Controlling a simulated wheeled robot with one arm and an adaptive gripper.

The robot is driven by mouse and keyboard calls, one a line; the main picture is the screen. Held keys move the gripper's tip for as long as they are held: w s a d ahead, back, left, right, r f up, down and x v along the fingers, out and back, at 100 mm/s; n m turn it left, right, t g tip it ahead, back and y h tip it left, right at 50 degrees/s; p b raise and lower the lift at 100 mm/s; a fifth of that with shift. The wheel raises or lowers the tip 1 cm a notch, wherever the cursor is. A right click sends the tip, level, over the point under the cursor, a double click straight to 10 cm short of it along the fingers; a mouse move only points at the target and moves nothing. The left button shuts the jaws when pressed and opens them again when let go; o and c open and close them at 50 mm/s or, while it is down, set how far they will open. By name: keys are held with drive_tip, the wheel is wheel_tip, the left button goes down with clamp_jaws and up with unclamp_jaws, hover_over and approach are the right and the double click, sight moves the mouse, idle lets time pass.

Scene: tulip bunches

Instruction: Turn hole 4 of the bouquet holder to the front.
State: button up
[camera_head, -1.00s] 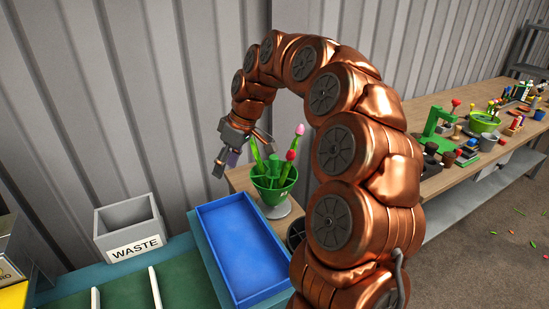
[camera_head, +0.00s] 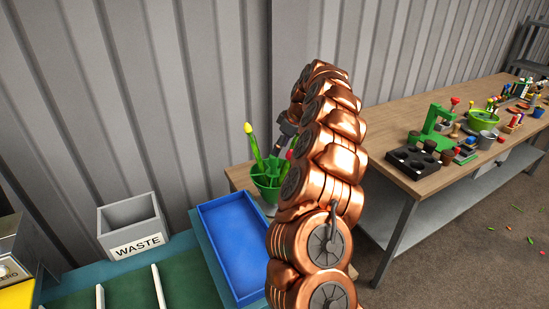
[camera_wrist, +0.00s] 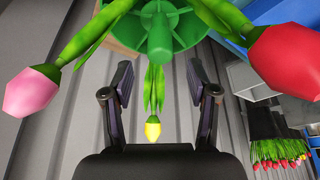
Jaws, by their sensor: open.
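The green bouquet holder (camera_head: 267,190) stands on a small wooden table, partly behind my arm in the head view. It holds tulips: one with a yellow bud (camera_head: 248,128) leans up left, and a red bud (camera_head: 289,155) shows beside my arm. In the wrist view the holder (camera_wrist: 158,25) fills the top middle, with a pink tulip (camera_wrist: 32,92) left, a red tulip (camera_wrist: 290,60) right and the yellow tulip (camera_wrist: 153,130) below. My gripper (camera_wrist: 159,68) is open; its fingers stand apart on either side of the yellow tulip's stem. No hole numbers are readable.
A blue tray (camera_head: 237,246) lies just left of the holder. A grey WASTE bin (camera_head: 132,226) stands further left. A long workbench (camera_head: 388,133) with tools and pots is at the right. In the wrist view several bunched tulips (camera_wrist: 281,150) show at lower right.

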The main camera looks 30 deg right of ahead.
sight(274, 158)
drive_tip(key=p+x, duration=0.2)
drive_tip(key=x, duration=0.4)
drive_tip(key=shift+w+a+f, duration=0.1)
drive_tip(key=shift+f, duration=0.25)
drive_tip(key=shift+c, duration=0.3)
clamp_jaws()
